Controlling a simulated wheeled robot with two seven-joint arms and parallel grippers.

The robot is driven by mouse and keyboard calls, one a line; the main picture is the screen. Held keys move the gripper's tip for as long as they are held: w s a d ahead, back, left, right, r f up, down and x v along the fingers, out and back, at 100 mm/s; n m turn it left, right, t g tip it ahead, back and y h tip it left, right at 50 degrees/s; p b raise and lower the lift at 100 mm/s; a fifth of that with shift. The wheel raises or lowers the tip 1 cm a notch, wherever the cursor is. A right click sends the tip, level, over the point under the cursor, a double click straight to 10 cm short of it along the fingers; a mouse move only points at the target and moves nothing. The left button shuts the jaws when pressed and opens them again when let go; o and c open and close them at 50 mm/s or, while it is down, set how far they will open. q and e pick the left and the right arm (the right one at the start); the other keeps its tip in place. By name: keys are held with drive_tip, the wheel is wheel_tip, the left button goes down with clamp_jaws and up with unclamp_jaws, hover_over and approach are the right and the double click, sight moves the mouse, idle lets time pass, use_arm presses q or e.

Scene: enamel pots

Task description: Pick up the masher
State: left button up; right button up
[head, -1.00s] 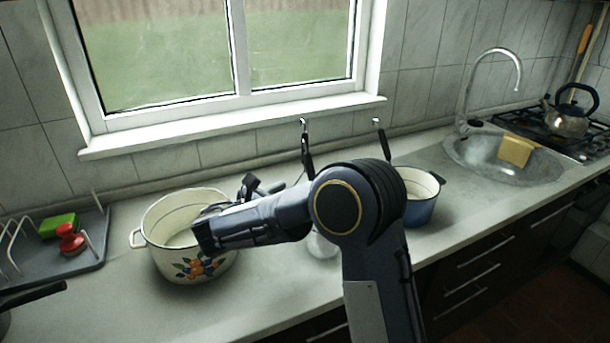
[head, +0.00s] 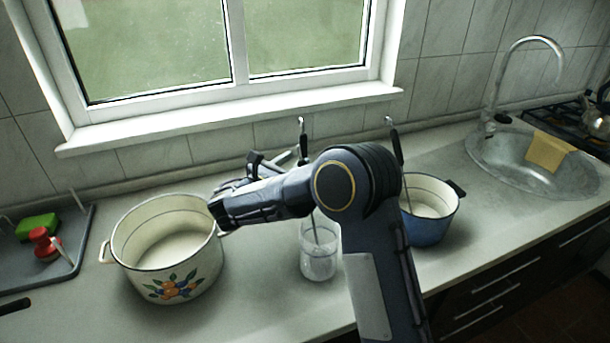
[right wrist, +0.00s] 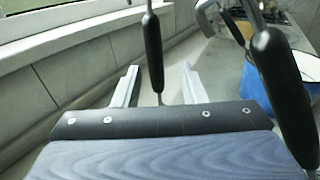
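Two tools with black handles and hooked metal tops stand in view. One tool (head: 304,149) leans in a glass jar (head: 319,263). The other tool (head: 396,147) leans in the blue pot (head: 428,224). Their heads are too hidden to tell which is the masher. My right gripper (head: 284,161) is open beside the jar tool's handle. In the right wrist view, this handle (right wrist: 153,50) stands upright between or just beyond the two spread fingers, with no visible grip on it. The second handle (right wrist: 280,95) is close on the right there. My left gripper is out of view.
A large cream pot (head: 170,262) with painted fruit stands at the left. A grey drying rack (head: 78,245) holds a green sponge (head: 37,226) and a red-knobbed object (head: 44,243). The sink (head: 500,170) with a yellow cloth (head: 548,151) is at the right. The window sill (head: 230,118) runs behind.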

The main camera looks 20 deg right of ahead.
sight(303, 153)
drive_tip(key=x, duration=0.2)
drive_tip(key=p+x, duration=0.1)
drive_tip(key=x, duration=0.2)
drive_tip(key=shift+w+f, duration=0.1)
drive_tip(key=shift+w, duration=0.3)
drive_tip(key=shift+c, duration=0.5)
clamp_jaws()
